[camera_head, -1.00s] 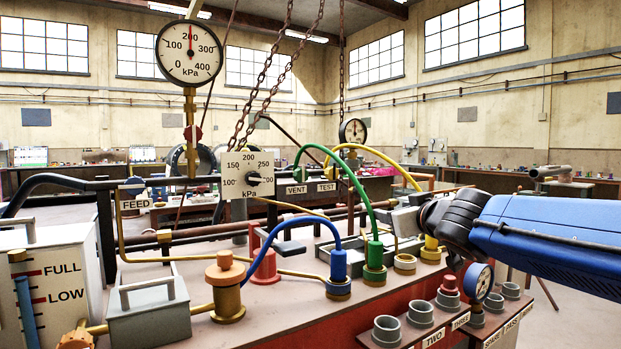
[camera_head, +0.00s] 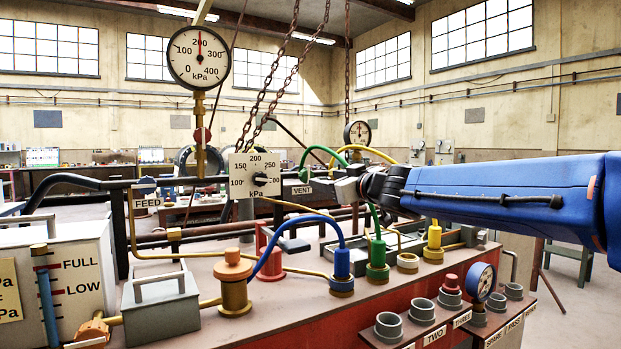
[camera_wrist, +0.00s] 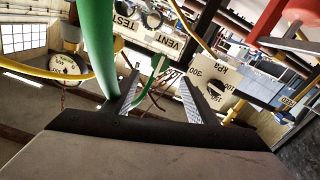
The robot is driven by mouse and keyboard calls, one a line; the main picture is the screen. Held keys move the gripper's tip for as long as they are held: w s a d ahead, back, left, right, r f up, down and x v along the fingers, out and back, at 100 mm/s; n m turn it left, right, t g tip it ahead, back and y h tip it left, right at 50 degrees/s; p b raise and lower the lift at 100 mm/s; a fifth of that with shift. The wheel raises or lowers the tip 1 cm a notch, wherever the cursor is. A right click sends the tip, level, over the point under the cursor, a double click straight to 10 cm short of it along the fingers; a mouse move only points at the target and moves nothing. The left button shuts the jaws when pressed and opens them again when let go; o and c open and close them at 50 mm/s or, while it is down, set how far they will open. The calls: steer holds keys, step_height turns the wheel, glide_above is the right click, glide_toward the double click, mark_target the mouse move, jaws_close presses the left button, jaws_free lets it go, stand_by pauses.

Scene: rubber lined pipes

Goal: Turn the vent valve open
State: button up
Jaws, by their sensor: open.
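The VENT label (camera_head: 302,190) is on the rail behind the bench, with a green fitting (camera_head: 304,172) above it. I cannot clearly make out the vent valve's handle. My gripper (camera_head: 341,188) is just right of the VENT label in the head view. In the wrist view my gripper (camera_wrist: 158,82) is open and empty, its fingers apart. A thin green part (camera_wrist: 151,74) shows between the fingertips, beyond them; I cannot tell its distance. The VENT label (camera_wrist: 168,40) lies past the fingertips. A green hose (camera_wrist: 97,45) passes close beside the left finger.
The kPa selector plate (camera_head: 255,175) stands left of my gripper. The green hose (camera_head: 376,218) runs below my gripper to its green socket (camera_head: 377,255). A yellow hose (camera_head: 372,153) arches behind. A round gauge (camera_head: 357,133) stands above. Chains (camera_head: 283,70) hang over the bench.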

mark_target(308, 176)
steer(key=x, duration=1)
steer(key=c, duration=1.1)
steer(key=shift+o, duration=0.2)
